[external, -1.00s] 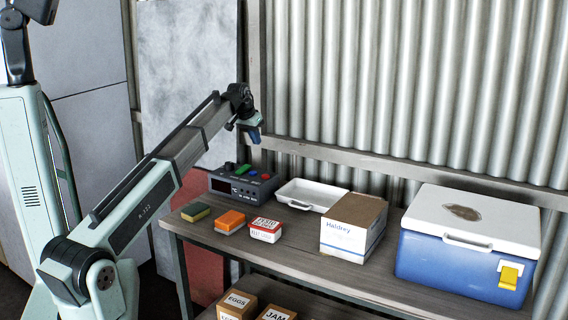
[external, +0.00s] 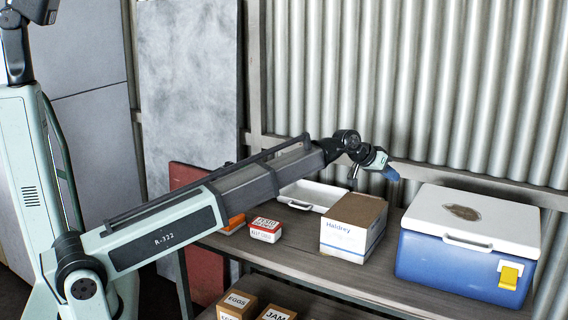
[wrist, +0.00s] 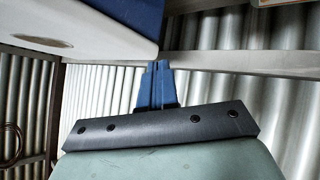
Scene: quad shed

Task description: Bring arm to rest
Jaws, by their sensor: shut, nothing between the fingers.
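My gripper (external: 391,174) has blue fingers and is shut and empty. In the external view it is stretched out to the right, above the back of the shelf, between the cardboard box and the blue cooler. It touches nothing that I can see. In the wrist view the blue fingers of my gripper (wrist: 154,84) are together, with corrugated wall behind them. My arm crosses in front of the left part of the shelf and hides the control box and the green sponge there.
A blue cooler (external: 452,270) with a white lid stands at right; its lid also fills the wrist view's upper left (wrist: 75,45). A cardboard box (external: 352,226), white tray (external: 318,192), red-and-white tub (external: 265,231) and orange block (external: 232,225) stand on the shelf (external: 300,262). Corrugated wall (external: 420,80) is behind.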

